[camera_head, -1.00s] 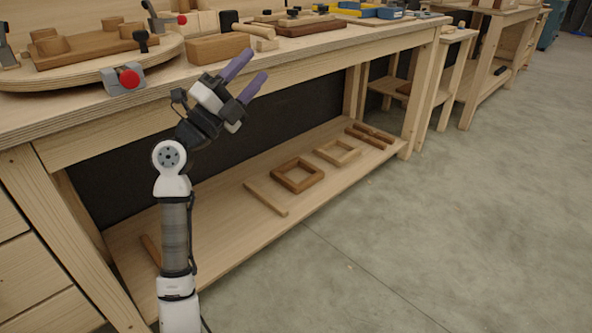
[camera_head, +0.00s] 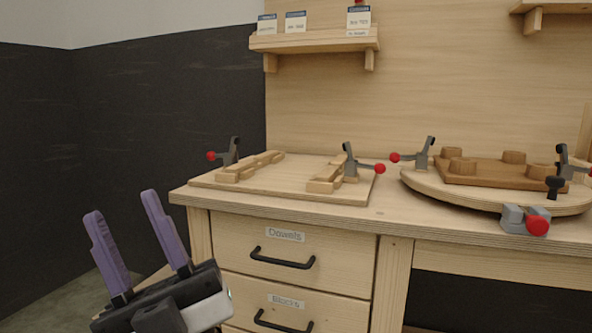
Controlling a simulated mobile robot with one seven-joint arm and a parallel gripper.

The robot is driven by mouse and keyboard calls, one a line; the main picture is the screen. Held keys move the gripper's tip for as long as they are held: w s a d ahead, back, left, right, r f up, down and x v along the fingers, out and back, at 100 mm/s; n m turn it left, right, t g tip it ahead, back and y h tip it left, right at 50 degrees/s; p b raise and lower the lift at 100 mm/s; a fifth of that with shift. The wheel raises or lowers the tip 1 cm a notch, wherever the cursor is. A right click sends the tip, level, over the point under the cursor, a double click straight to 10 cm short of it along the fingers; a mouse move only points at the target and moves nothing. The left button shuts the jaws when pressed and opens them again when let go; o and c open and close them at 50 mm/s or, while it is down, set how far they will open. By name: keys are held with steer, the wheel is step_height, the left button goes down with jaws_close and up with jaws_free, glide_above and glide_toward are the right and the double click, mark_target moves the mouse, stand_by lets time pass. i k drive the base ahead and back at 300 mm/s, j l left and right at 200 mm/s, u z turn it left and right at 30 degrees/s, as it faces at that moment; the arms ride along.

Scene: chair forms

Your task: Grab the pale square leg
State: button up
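My gripper (camera_head: 122,204) is at the lower left, its two purple fingers pointing up. The fingers are apart with nothing between them. Two pale wooden pieces lie on a flat board (camera_head: 280,192) on the bench: a left piece (camera_head: 250,166) and a right piece (camera_head: 328,178). Each sits beside a red-tipped toggle clamp. I cannot tell whether either is the pale square leg. My gripper is in front of the bench's left end, apart from both pieces.
A round-edged board (camera_head: 480,195) with a brown pegged block (camera_head: 500,175) and clamps is at the right. Drawers labelled Dowels (camera_head: 285,236) and Blocks (camera_head: 285,300) are below the bench top. A labelled shelf (camera_head: 315,42) hangs above. A dark wall is at left.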

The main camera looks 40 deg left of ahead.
mark_target(331, 173)
steer(key=u, duration=1.35)
steer(key=i+l+u, duration=0.25)
steer(key=l+u, duration=0.25)
steer(key=l, duration=0.2)
steer(key=i+l, duration=0.1)
steer(key=l, duration=0.35)
steer(key=i+l, duration=0.1)
steer(key=l, duration=0.35)
steer(key=i+l, duration=0.1)
steer(key=l, duration=0.3)
steer(key=i+j, duration=0.3)
steer(key=j, duration=0.25)
steer(key=u, duration=0.05)
